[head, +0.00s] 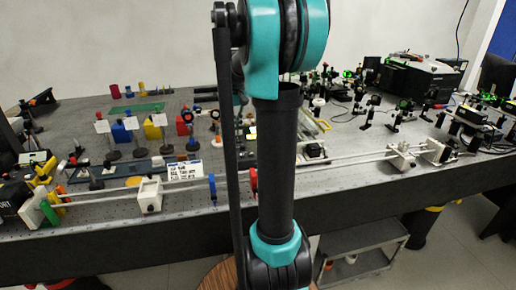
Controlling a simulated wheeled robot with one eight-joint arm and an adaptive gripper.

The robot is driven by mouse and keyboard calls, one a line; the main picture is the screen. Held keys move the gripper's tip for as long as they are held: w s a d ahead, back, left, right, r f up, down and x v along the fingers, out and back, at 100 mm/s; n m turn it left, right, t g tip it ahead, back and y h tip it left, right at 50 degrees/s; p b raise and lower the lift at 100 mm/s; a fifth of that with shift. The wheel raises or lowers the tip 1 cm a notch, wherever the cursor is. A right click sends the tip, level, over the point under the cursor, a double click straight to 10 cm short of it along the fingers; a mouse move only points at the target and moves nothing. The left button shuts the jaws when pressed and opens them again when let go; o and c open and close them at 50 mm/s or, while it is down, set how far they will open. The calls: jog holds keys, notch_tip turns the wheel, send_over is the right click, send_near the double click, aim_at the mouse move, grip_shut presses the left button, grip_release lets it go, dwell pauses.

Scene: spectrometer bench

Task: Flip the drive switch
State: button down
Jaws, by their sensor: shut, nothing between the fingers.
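I cannot make out a drive switch for certain in the head view. My own arm, black and teal, stands upright across the middle and hides part of the bench behind it. My gripper does not show. A white label card (185,170) with black lettering stands near the front of the bench, too small to read. A black box (14,205) with white lettering sits at the far left front edge, beside a green plate (48,213).
A dark perforated bench (360,190) spans the view, crowded with optics. Long rails with white blocks (149,194) run along its front. A black instrument (420,77) stands at the back right. A grey cart (365,240) stands below, with open floor to its right.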

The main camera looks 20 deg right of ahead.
jog(key=shift+f, duration=0.9)
dwell(0.4)
jog(key=shift+r, duration=3.5)
